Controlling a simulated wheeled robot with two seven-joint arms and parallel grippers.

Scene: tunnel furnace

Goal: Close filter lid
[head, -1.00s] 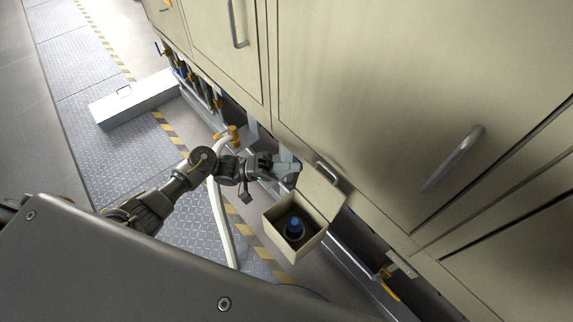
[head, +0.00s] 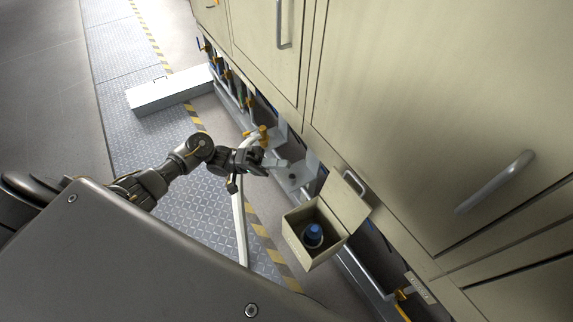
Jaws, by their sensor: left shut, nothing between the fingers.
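The filter box (head: 300,251) is a small cream box standing out from the furnace front, low down in the head view. Its lid (head: 345,203) stands open on the furnace side, with a metal handle (head: 354,183) on it. A blue-topped filter (head: 313,235) shows inside the box. My left gripper (head: 284,163) is shut and empty, up and to the left of the box and apart from the lid. My right gripper is not in view.
The tall cream furnace panels (head: 410,110) with bar handles fill the right. Yellow-handled valves and pipes (head: 262,136) run along the furnace foot near my left arm. A white box (head: 168,93) lies on the patterned floor plates at the back left.

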